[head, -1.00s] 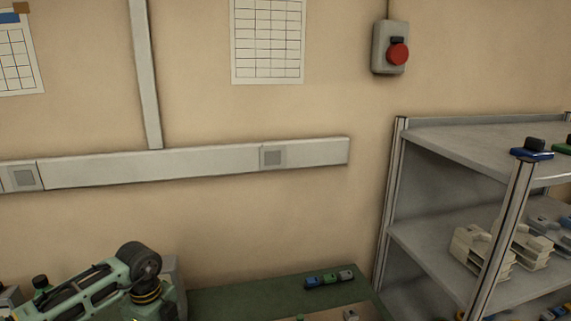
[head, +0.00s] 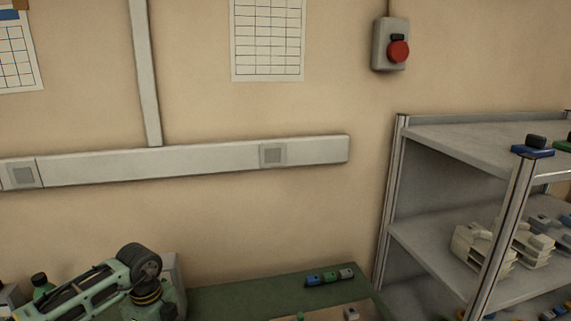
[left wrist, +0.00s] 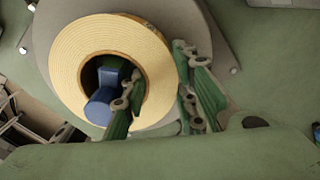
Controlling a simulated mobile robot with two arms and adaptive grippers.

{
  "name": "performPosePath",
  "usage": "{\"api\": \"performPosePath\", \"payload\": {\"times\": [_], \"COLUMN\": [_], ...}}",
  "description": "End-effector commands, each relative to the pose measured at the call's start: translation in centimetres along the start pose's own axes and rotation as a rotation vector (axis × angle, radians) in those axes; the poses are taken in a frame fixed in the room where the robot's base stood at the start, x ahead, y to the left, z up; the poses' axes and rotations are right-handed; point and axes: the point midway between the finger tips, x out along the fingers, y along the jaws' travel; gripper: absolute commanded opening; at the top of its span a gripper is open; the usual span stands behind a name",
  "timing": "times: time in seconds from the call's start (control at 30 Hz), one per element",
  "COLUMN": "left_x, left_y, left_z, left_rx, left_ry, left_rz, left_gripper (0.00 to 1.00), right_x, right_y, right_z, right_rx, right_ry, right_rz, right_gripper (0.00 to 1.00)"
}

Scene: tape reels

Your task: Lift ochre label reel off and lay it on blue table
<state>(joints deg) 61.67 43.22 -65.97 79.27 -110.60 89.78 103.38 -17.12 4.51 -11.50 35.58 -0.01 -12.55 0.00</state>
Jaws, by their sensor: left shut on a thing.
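The pale ochre reel (left wrist: 70,62) is at upper left in the left wrist view, its round face and open core toward the camera. My left gripper (left wrist: 158,68) is shut on its wall, one green finger inside the core and the other against the outer side. A blue post-like piece (left wrist: 108,85) shows in the core. A grey rounded plate (left wrist: 205,22) lies behind the reel; I cannot tell whether they touch. The label and the blue table cannot be made out. The head view shows neither the reel nor my grippers.
In the head view, a grey shelf unit (head: 440,224) with parts stands at right. A green bench top (head: 235,300) with small blue, green and grey pieces (head: 328,277) is at the bottom. A red button box (head: 391,46) is on the wall.

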Motion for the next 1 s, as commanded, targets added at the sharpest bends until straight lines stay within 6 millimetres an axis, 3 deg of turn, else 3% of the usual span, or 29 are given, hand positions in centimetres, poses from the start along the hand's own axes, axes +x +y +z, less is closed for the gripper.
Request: {"api": "performPosePath", "payload": {"times": [0.37, 1.0], "left_x": [-0.2, -4.2], "left_y": [0.0, -0.1], "left_z": [-0.1, 0.0], "left_rx": [0.001, 0.0], "left_ry": [0.002, 0.001], "left_rz": [0.0, -0.002], "left_gripper": [0.0, 0.0], "right_x": [-0.2, -2.9], "right_y": [0.1, 0.2], "right_z": [0.0, -0.1], "right_rx": [0.0, 0.001], "right_ry": [0.0, -0.003], "right_rz": [0.001, 0.002], "right_gripper": [0.34, 0.34]}}
